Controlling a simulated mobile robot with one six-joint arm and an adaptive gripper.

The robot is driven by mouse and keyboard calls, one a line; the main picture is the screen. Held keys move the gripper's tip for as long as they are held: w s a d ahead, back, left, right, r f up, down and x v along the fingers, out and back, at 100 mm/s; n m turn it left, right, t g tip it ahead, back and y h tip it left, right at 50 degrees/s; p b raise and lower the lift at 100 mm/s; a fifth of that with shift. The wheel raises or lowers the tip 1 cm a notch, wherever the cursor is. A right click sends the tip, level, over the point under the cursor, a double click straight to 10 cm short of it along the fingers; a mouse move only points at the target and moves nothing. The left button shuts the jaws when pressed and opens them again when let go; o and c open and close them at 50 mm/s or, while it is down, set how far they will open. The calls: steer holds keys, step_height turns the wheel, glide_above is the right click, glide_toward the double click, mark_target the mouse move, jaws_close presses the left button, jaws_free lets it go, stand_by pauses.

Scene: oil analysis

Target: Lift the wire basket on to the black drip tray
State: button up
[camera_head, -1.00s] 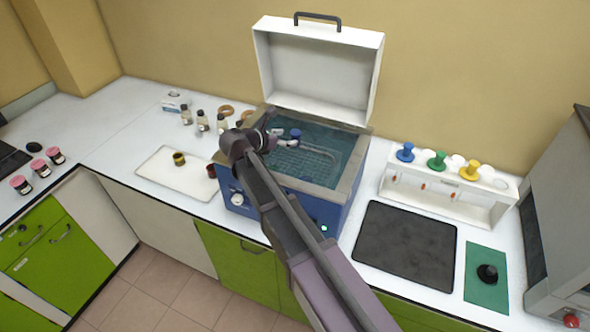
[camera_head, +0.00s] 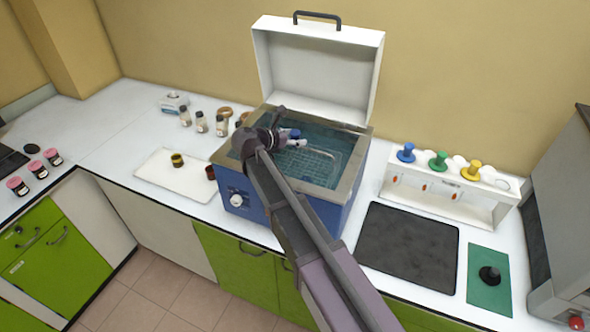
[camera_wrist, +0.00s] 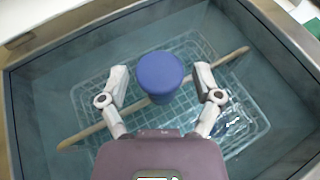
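The wire basket (camera_wrist: 245,122) sits inside the water bath, under the liquid; it also shows in the head view (camera_head: 322,165). A pale bar crosses over it and a blue knob (camera_wrist: 160,76) stands up near its middle. My gripper (camera_wrist: 161,84) is open over the bath, with one finger on each side of the knob and a gap on both sides. In the head view the knob (camera_head: 295,133) is at the fingertips. The black drip tray (camera_head: 408,248) lies flat and empty on the counter right of the bath.
The blue bath housing (camera_head: 335,215) has a raised rim and its white lid (camera_head: 318,72) stands open behind. A white rack (camera_head: 445,190) with blue, green and yellow knobs stands behind the drip tray. A green mat (camera_head: 489,282) with a black knob lies right of it.

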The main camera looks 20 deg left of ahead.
jaws_close()
steer(key=shift+r, duration=0.15)
step_height(320, 180, up, 10)
steer(key=p, duration=1)
stand_by(0.8)
